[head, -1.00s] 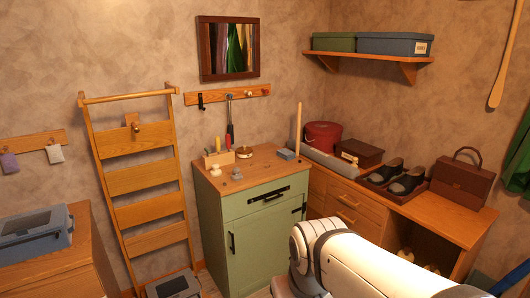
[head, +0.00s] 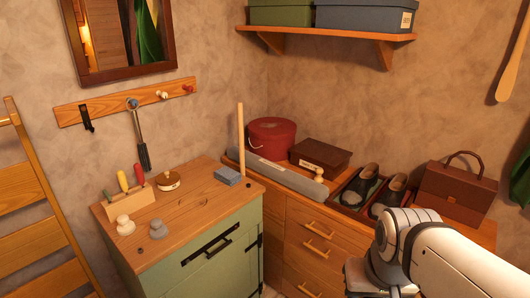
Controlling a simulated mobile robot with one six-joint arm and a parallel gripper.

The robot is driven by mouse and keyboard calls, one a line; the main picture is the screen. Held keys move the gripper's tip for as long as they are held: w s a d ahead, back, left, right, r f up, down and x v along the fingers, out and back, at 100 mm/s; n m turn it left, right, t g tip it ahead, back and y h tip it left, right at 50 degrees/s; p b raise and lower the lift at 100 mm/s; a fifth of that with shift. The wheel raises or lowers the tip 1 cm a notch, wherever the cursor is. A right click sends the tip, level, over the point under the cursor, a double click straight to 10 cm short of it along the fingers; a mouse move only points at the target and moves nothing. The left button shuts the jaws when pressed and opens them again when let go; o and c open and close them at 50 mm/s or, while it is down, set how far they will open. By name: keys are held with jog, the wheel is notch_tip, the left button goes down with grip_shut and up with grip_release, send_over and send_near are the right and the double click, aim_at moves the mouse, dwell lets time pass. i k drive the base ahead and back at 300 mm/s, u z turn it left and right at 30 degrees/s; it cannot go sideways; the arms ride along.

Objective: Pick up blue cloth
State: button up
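A small folded blue cloth (head: 228,176) lies flat on the wooden top of the green cabinet (head: 190,215), near its right back corner. An upright wooden stick (head: 241,140) stands just behind and right of it. My white and grey arm shows at the lower right of the head view, in front of the drawer unit and well to the right of the cloth. My gripper's fingers do not show.
On the cabinet top are a block with coloured handles (head: 130,200), a round tin (head: 168,181) and two small knobbed weights (head: 158,229). The drawer unit (head: 310,230) holds a grey roll (head: 280,175), a red round box (head: 271,137), a brown box (head: 320,157), shoes (head: 370,188) and a bag (head: 455,190).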

aim_at(230, 177)
jog(key=u, duration=0.3)
jog(key=i, duration=1.7)
jog(key=u, duration=0.85)
jog(key=k, duration=0.65)
jog(key=u, duration=0.15)
jog(key=i, duration=0.65)
jog(key=z, duration=0.1)
